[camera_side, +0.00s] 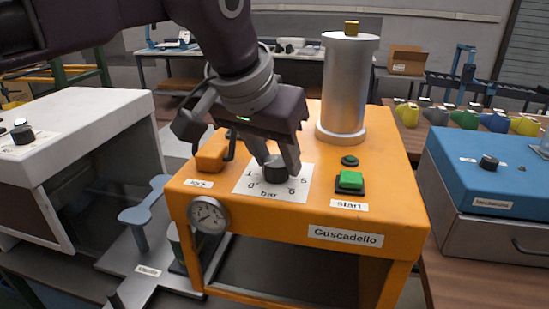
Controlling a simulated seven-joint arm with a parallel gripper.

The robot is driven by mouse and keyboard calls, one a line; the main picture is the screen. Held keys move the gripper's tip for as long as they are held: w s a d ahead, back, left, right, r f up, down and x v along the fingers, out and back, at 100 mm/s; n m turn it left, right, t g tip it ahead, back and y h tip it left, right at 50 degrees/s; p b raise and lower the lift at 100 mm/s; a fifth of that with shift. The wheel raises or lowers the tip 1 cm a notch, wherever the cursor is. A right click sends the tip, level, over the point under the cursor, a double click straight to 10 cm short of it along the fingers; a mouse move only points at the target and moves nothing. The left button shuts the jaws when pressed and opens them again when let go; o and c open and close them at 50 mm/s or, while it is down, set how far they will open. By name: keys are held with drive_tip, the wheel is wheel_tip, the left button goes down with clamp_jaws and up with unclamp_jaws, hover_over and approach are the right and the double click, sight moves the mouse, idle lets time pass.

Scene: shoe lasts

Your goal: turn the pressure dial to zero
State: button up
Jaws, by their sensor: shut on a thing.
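The pressure dial (275,170) is a dark round knob on a white plate (247,193) marked "bar", with numbers such as 0, 1, 5 and 6 around it. It sits on top of the orange machine (375,215) labelled "Guscadello". My gripper (275,164) points down from above and is shut on the dial, with a finger on either side. The fingers and the gripper body hide part of the dial and the upper part of the plate, so I cannot tell where its pointer stands.
The green start button (350,180) and a silver cylinder (347,90) stand right of the dial. An orange lever block (211,157) labelled "lock" is on the left. A round gauge (208,215) is on the front. A blue machine (475,170) and a white machine (75,120) flank it.

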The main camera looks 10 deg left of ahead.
sight(276, 160)
drive_tip(key=o, duration=0.9)
drive_tip(key=shift+o, duration=0.2)
drive_tip(key=shift+r, duration=0.1)
drive_tip(key=shift+r, duration=2.4)
